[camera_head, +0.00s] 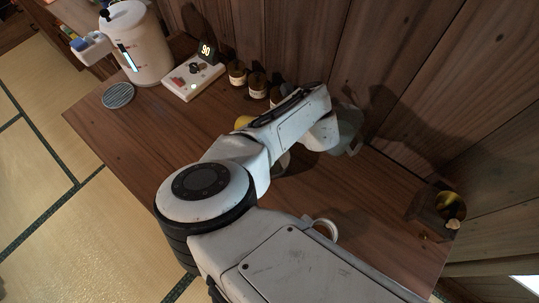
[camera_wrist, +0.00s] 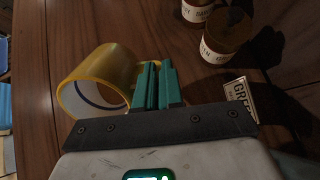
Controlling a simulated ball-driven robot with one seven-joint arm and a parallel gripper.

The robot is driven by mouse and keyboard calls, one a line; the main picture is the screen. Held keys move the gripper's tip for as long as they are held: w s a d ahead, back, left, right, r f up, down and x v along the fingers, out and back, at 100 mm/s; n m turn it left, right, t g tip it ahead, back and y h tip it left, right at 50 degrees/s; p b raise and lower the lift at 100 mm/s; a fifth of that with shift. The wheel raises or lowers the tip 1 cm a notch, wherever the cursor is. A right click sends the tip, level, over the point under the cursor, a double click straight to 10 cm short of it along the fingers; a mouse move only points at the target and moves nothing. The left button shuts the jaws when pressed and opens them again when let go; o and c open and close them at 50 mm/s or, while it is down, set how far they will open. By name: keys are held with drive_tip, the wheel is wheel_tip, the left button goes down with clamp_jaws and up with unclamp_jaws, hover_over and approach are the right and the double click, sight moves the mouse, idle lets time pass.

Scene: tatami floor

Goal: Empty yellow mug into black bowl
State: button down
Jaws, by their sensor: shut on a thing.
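The yellow mug (camera_wrist: 118,66) is beside my gripper (camera_wrist: 159,84) in the wrist view. Its side faces up in the picture and one round end, pale with a dark blue ring, faces the lower left. The green fingers are close together at its right side, shut on it, apparently at the handle, which they hide. In the head view only a small yellow part of the mug (camera_head: 243,121) shows behind my arm; my fingers are hidden there. I cannot see what the mug holds. I cannot make out the black bowl in either view.
Brown labelled jars (camera_wrist: 228,34) stand near the wall, with a lettered card (camera_wrist: 241,100) close to my gripper. A white scale (camera_head: 193,78), a large dispenser (camera_head: 135,45) and a round coaster (camera_head: 118,95) are at the left. A dark wooden box (camera_head: 437,212) is at the right.

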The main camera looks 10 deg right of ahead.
drive_tip(key=shift+f+t+b, duration=0.25)
drive_tip(key=shift+t+b, duration=0.15)
drive_tip(key=shift+b, duration=0.2)
drive_tip(key=shift+s+d+r+t+y+b, duration=0.15)
drive_tip(key=shift+r+t+y+b, duration=0.15)
drive_tip(key=shift+t+y+b, duration=0.75)
drive_tip(key=shift+s+f+t+b, duration=0.15)
drive_tip(key=shift+f+t+b, duration=0.3)
drive_tip(key=shift+b, duration=1.8)
drive_tip(key=shift+s+d, duration=0.2)
drive_tip(key=shift+s+d+r+t+y, duration=0.2)
drive_tip(key=shift+s+d+t+y, duration=0.2)
drive_tip(key=shift+s+t+y, duration=0.2)
drive_tip(key=shift+s+d+r+t+y, duration=0.1)
drive_tip(key=shift+r+t+y, duration=0.15)
drive_tip(key=shift+r+t, duration=0.15)
drive_tip(key=shift+s+d+r+t+y, duration=0.1)
drive_tip(key=shift+r+t+y, duration=0.15)
drive_tip(key=shift+r, duration=0.25)
drive_tip(key=shift+s+d+r+t+y, duration=0.1)
drive_tip(key=shift+s+t+y, duration=0.2)
drive_tip(key=shift+t, duration=0.35)
drive_tip(key=w+f+g+h, duration=0.1)
drive_tip(key=w+a+f+g+h, duration=0.1)
drive_tip(key=g, duration=0.1)
drive_tip(key=shift+a+f+g, duration=0.15)
drive_tip(key=shift+g, duration=0.15)
